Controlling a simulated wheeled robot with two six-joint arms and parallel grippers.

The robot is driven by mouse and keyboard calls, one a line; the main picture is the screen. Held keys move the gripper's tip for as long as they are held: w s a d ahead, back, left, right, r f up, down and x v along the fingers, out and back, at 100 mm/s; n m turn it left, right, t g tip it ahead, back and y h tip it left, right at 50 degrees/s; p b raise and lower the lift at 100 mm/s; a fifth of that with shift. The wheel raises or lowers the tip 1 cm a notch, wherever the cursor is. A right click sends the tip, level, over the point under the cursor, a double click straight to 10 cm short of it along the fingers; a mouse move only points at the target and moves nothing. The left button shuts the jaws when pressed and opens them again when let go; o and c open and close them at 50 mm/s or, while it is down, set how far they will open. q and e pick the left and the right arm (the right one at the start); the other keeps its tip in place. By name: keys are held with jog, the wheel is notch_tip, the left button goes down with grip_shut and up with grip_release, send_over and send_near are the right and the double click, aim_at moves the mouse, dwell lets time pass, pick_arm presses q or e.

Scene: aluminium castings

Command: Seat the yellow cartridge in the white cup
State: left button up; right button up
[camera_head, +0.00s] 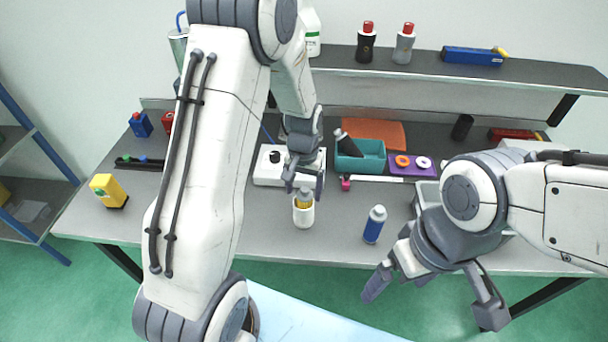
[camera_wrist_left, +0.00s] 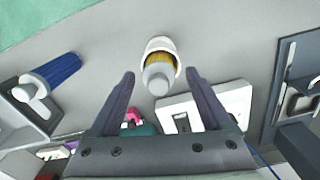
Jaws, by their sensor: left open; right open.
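The white cup (camera_head: 303,217) stands on the grey table near its front edge. The yellow cartridge (camera_head: 304,200) with a grey cap is inside the cup, its top above the rim. In the left wrist view the cartridge (camera_wrist_left: 158,74) looks slightly tilted within the cup (camera_wrist_left: 160,43); I cannot tell how deep it sits. My left gripper (camera_head: 305,185) is open just above the cartridge; its fingers (camera_wrist_left: 160,78) are apart on either side, not visibly touching it. My right gripper (camera_head: 430,290) is open and empty in front of the table edge.
A blue cartridge (camera_head: 374,224) stands right of the cup. A white plate with a black knob (camera_head: 268,170) lies behind it. A teal bin (camera_head: 372,160) and purple tray with rings (camera_head: 395,168) are behind right. A yellow block (camera_head: 108,190) stands left.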

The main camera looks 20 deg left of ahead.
pick_arm(q)
notch_tip(320, 180, up, 10)
jog(key=shift+f+b, duration=0.25)
jog(key=shift+b, duration=0.75)
jog(key=s+d+r+m, duration=0.3)
jog(key=s+d+r, duration=0.1)
jog(key=s+d, duration=0.45)
jog(key=s+d+m, duration=0.2)
jog(key=s, duration=0.5)
jog(key=s+d+m+h, duration=0.1)
jog(key=s+d+m, duration=0.2)
jog(key=s, duration=0.5)
jog(key=shift+d, duration=0.35)
jog(key=shift+f, duration=0.15)
